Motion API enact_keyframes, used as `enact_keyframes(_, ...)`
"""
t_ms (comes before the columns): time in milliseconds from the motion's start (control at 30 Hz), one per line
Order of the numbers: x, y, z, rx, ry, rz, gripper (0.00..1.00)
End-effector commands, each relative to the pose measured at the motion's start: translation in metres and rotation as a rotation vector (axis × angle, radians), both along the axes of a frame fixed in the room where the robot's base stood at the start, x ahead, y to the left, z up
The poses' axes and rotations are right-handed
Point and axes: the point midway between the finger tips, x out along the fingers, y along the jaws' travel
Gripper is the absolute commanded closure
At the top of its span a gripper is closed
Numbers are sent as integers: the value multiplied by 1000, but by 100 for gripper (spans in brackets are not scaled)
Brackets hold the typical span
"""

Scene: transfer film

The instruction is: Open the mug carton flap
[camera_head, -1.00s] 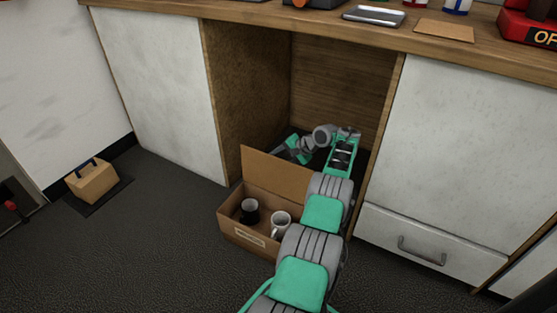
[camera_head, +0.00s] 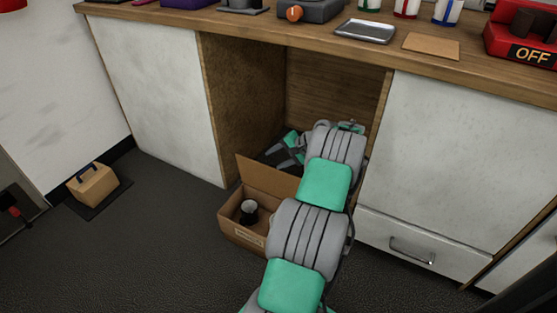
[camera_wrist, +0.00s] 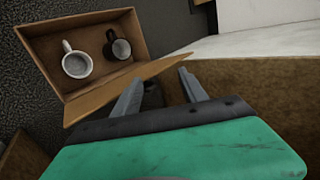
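The mug carton (camera_head: 230,226) is an open brown box on the floor before the knee space; it also shows in the wrist view (camera_wrist: 45,38). Its flap (camera_head: 262,177) stands up along the box's rear side, and in the wrist view the flap (camera_wrist: 150,71) lies between box and gripper. A black mug (camera_head: 249,212) and a white mug (camera_wrist: 76,64) are inside; my arm hides the white one in the head view. My gripper (camera_wrist: 161,90) is open, its fingers apart with nothing held, behind the flap. Whether a finger touches the flap, I cannot tell.
White cabinet fronts (camera_head: 155,95) flank the knee space, and a wooden counter (camera_head: 270,30) runs above it. A drawer handle (camera_head: 411,249) is at right. The floor left of the carton is clear.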

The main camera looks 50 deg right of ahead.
Motion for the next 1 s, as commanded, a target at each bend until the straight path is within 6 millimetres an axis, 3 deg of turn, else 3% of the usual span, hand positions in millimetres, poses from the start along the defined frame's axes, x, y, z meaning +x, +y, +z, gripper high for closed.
enact_keyframes(33,-8,7,12,1,0,-4,50)
enact_keyframes(133,-23,23,21,0,0,-3,50)
enact_keyframes(333,-43,45,31,-1,0,-1,50)
enact_keyframes(633,-46,49,30,-1,0,-1,50)
enact_keyframes(767,-38,58,36,-19,11,29,60)
enact_keyframes(867,-8,99,55,-82,63,146,68)
enact_keyframes(967,25,181,85,-199,147,352,76)
enact_keyframes(1000,31,221,97,-256,183,448,79)
